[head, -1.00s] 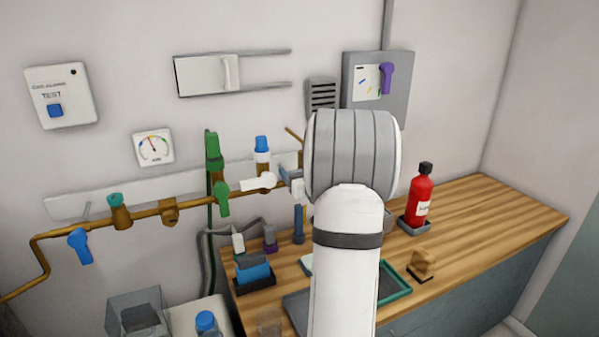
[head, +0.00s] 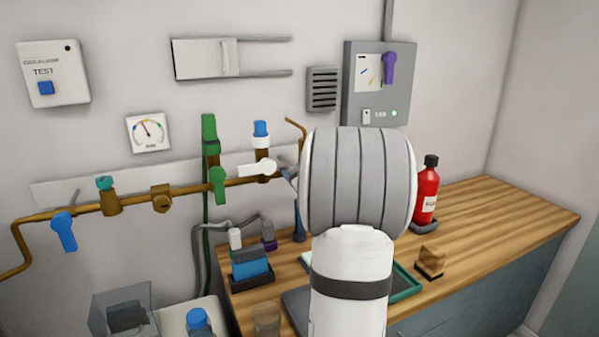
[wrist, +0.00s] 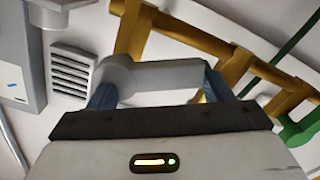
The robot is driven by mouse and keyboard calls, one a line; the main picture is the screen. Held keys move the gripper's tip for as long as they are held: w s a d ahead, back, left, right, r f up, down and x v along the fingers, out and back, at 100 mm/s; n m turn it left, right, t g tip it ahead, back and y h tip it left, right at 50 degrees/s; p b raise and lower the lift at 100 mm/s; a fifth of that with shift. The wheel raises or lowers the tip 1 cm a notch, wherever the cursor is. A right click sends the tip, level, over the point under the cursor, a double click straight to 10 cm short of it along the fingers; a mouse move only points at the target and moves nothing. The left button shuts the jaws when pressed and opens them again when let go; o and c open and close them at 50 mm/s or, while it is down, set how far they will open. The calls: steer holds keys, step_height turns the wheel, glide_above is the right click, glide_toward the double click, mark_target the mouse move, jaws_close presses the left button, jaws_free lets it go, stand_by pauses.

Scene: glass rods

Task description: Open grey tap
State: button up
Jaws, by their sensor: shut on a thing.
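The grey tap's handle (wrist: 165,76) is a grey lever with a rounded hub at its left end in the wrist view, in front of the brass pipe. My gripper (wrist: 160,88) has a blue-grey finger at each end of this lever and is shut on it. In the head view my grey and white arm covers most of the grey tap and the gripper; a bit of a finger (head: 288,174) shows left of the wrist.
Along the brass pipe (head: 135,206) sit a blue tap (head: 64,231), a green tap (head: 218,185) and a white tap (head: 258,168). A red bottle (head: 427,195) stands on the wooden counter (head: 490,222). A grey vent (wrist: 73,72) is on the wall.

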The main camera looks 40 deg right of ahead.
steer(key=o, duration=1.4)
steer(key=shift+v, duration=3.9)
steer(key=shift+a, duration=0.1)
